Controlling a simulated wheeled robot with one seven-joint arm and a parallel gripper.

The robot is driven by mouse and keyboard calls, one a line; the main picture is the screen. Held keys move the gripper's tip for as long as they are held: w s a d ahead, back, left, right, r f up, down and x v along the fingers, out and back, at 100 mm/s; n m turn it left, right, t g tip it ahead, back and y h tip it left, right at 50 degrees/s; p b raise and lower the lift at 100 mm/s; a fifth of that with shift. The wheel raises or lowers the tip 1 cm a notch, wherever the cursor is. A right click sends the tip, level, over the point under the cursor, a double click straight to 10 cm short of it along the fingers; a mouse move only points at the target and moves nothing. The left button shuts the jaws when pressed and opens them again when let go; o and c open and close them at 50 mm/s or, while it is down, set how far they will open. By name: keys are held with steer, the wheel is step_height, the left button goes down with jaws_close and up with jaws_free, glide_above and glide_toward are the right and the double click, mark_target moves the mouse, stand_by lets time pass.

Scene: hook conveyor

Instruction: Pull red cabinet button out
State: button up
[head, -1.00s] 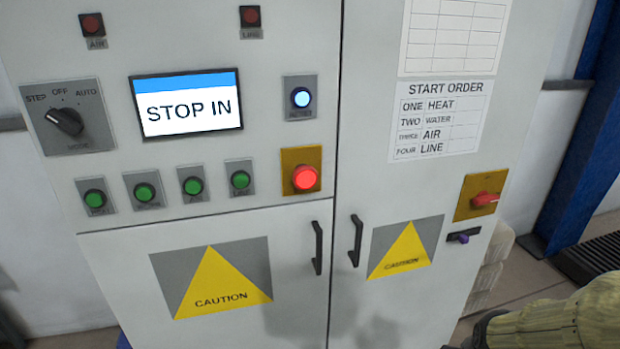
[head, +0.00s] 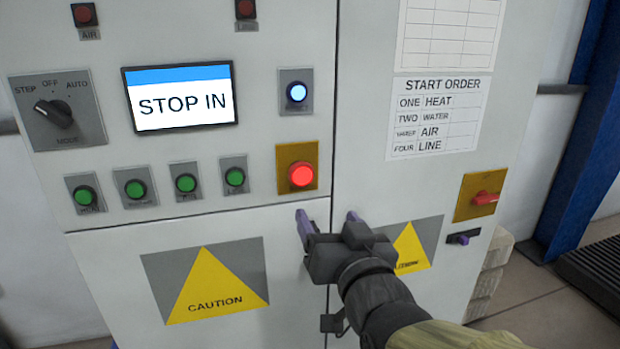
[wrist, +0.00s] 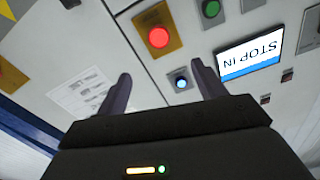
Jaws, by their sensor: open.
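The red button (head: 302,174) glows on a yellow plate on the cabinet's left door side, right of the green buttons. It also shows in the wrist view (wrist: 158,37), near the top, beyond the fingertips. My gripper (head: 326,215) is open, its two purple fingers apart with nothing between them. In the head view it is below and slightly right of the red button, in front of the cabinet. In the wrist view the gripper (wrist: 160,72) is tilted relative to the panel, and the button is clear of both fingers.
The screen (head: 181,97) reads STOP IN. A lit blue-white button (head: 296,92) is above the red one. Several green buttons (head: 185,183) sit to the left. My arm hides the door handles.

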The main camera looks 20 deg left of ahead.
mark_target(302, 176)
steer(key=shift+w, duration=0.1)
steer(key=p+x, duration=0.5)
steer(key=x, duration=1.2)
steer(key=shift+w, duration=0.2)
